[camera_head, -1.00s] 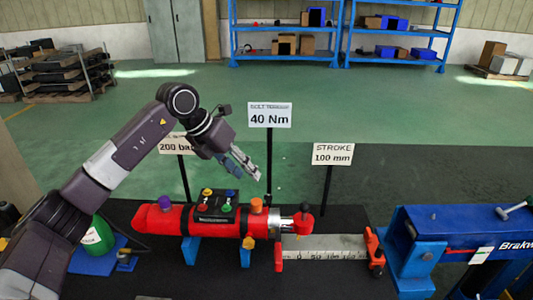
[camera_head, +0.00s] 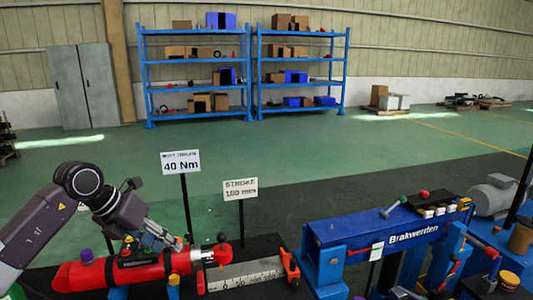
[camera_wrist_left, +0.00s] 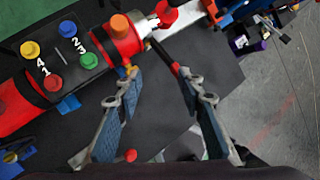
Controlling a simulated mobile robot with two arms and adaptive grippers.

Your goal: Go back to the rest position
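My left gripper (camera_head: 172,241) comes in from the left, over the red cylinder (camera_head: 68,277) in the head view. In the left wrist view its two blue-padded fingers are spread apart, and the gripper (camera_wrist_left: 158,88) is open with nothing between the fingertips. The red cylinder (camera_wrist_left: 102,46) lies at the upper left there, beyond the fingers. Its orange cap (camera_wrist_left: 121,25) and the numbered block (camera_wrist_left: 62,52) with coloured knobs show on top. Whether the fingers touch anything cannot be told, but they look clear. My right gripper is in neither view.
Signs reading 40 Nm (camera_head: 181,162) and STROKE 100 mm (camera_head: 240,189) stand on posts behind the cylinder. A white scale (camera_head: 245,274) lies to its right. A blue Brakwerden bench (camera_head: 390,233) stands further right. Blue shelves (camera_head: 195,60) are far back across open green floor.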

